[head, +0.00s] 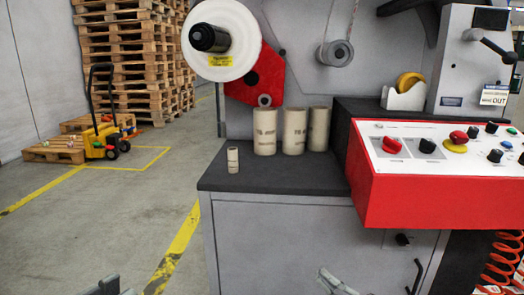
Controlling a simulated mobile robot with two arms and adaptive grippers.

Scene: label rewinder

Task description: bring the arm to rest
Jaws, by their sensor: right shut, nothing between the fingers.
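My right gripper (336,284) shows at the bottom edge, right of the middle, in front of the grey cabinet. It is shut and empty, low and well apart from the worktop. Only the tip of my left gripper (106,287) shows at the bottom left, over the floor. The frame edge cuts it off, so its jaws cannot be judged.
A red control panel (355,190) juts out at the right. An orange coiled hose (505,262) hangs below. Floor at left is open before a pallet truck (101,138).

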